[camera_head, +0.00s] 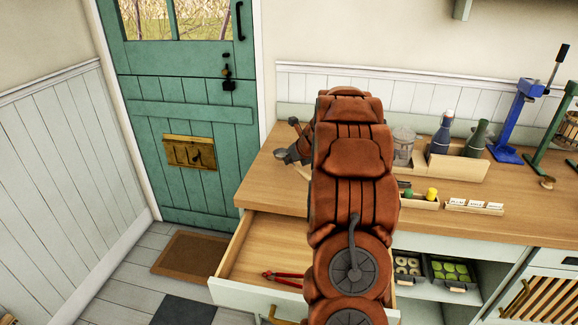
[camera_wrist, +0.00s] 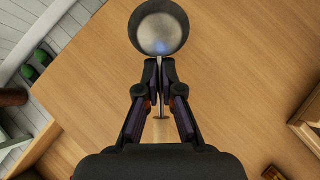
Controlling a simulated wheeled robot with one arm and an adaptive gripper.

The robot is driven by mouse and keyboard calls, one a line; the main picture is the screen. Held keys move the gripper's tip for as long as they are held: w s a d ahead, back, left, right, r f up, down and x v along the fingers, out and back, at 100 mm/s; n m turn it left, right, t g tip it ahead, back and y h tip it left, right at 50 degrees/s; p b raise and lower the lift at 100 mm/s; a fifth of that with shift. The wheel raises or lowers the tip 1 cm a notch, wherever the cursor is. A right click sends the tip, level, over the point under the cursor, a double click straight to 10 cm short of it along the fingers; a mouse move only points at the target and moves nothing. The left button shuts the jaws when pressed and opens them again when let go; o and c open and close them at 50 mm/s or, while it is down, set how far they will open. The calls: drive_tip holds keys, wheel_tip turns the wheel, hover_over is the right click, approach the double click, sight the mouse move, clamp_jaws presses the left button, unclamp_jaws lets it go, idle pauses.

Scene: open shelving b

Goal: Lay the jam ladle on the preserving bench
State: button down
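The jam ladle (camera_wrist: 160,27) has a round metal bowl and a thin metal handle with a pale wooden end. In the wrist view its handle runs between the two fingertips of my gripper (camera_wrist: 160,78), which are closed on it. In the head view the ladle's bowl (camera_head: 281,155) is over the left end of the wooden preserving bench (camera_head: 262,185), beside my gripper. I cannot tell whether the ladle touches the bench top. My arm hides part of the bench.
An open drawer (camera_head: 248,262) below the bench holds red-handled tongs (camera_head: 284,277). A wooden bottle crate (camera_head: 458,166), a glass jar (camera_head: 403,145), a blue press (camera_head: 510,125) and small label blocks (camera_head: 474,206) stand to the right. The bench's left end looks clear.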

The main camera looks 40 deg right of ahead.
sight(285, 171)
drive_tip(key=shift+w+d+f, duration=0.1)
drive_tip(key=shift+w, duration=0.25)
drive_tip(key=shift+w+f, duration=0.1)
drive_tip(key=shift+f, duration=1.65)
drive_tip(key=shift+f, duration=0.2)
drive_tip(key=c, duration=1.3)
unclamp_jaws()
drive_tip(key=shift+r, duration=0.15)
drive_tip(key=b+v, duration=0.1)
drive_tip(key=v, duration=1.1)
